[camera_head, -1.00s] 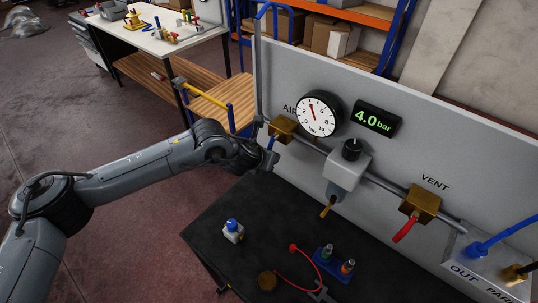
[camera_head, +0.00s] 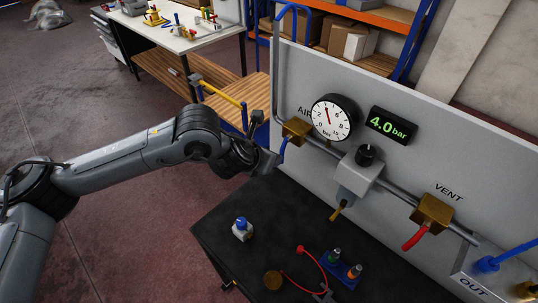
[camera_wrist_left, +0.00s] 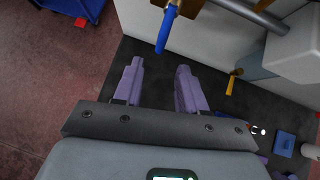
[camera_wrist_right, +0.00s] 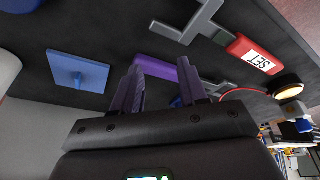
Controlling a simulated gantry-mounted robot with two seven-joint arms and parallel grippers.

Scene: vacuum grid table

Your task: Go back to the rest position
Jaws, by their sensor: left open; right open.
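My left gripper (camera_head: 268,160) is open and empty, in front of the panel by the AIR valve (camera_head: 297,128). In the left wrist view, its two purple fingers (camera_wrist_left: 158,78) are spread over the dark table. The valve's blue handle (camera_wrist_left: 167,28) is beyond the fingertips, apart from them. My right gripper (camera_wrist_right: 160,75) shows only in its own wrist view. It is open. A purple bar (camera_wrist_right: 157,67) shows behind its fingers; I cannot tell how far away it is.
The panel carries a gauge (camera_head: 333,117), a 4.0 bar display (camera_head: 391,126), a regulator (camera_head: 358,175) and a VENT valve (camera_head: 432,213) with a red handle. A blue-topped block (camera_head: 242,229) and a blue holder (camera_head: 338,271) stand on the black table (camera_head: 285,215).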

